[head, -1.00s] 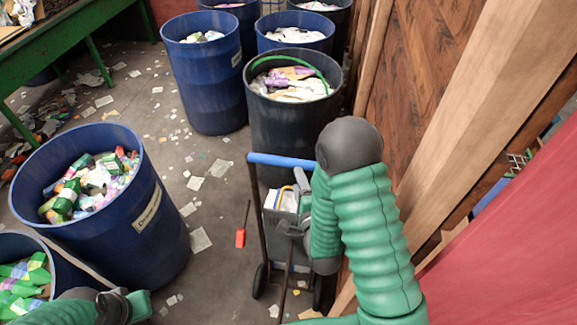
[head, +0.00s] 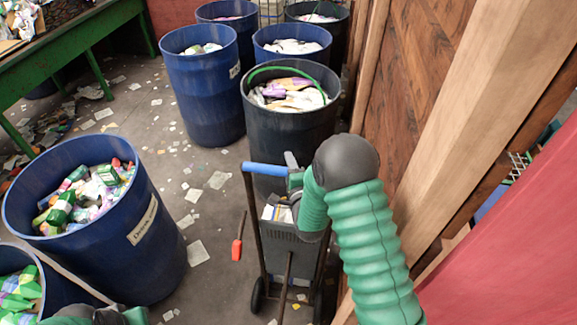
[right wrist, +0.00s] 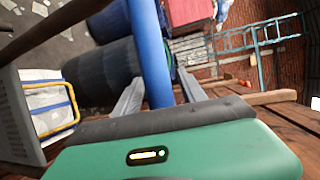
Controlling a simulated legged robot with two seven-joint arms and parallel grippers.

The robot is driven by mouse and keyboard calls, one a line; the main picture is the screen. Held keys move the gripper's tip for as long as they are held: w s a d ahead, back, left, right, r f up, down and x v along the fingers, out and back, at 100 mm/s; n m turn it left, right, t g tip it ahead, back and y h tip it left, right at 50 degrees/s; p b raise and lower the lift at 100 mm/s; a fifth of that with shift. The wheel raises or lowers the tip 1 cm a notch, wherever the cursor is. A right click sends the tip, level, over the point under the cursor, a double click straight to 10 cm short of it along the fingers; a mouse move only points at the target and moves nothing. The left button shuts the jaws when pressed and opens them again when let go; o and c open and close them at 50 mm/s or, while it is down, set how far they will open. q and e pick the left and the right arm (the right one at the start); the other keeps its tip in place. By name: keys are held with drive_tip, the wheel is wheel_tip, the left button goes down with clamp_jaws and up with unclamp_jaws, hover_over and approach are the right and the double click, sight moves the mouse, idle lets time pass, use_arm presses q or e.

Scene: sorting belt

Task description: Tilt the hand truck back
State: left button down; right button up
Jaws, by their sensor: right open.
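The hand truck (head: 250,215) stands in the head view's lower middle, with dark uprights, a blue handle bar (head: 264,169) on top and small black wheels at the floor. It carries a grey container (head: 290,248) with white contents. My right gripper (head: 292,166) is at the right end of the handle bar. In the right wrist view the blue bar (right wrist: 150,55) passes between its two spread fingers, which are open around it. My left gripper (head: 108,314) is partly in view at the bottom left edge; its fingers do not show clearly.
A dark barrel (head: 290,120) stands behind the truck, with several blue barrels further back and at left (head: 100,250). A red-orange tool (head: 237,250) is left of the truck. A wooden wall (head: 425,120) is close on the right. Litter dots the floor.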

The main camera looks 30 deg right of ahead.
drive_tip(key=shift+d+f, duration=0.1)
drive_tip(key=shift+d, duration=0.1)
drive_tip(key=c, duration=0.7)
drive_tip(key=shift+a, duration=0.15)
clamp_jaws()
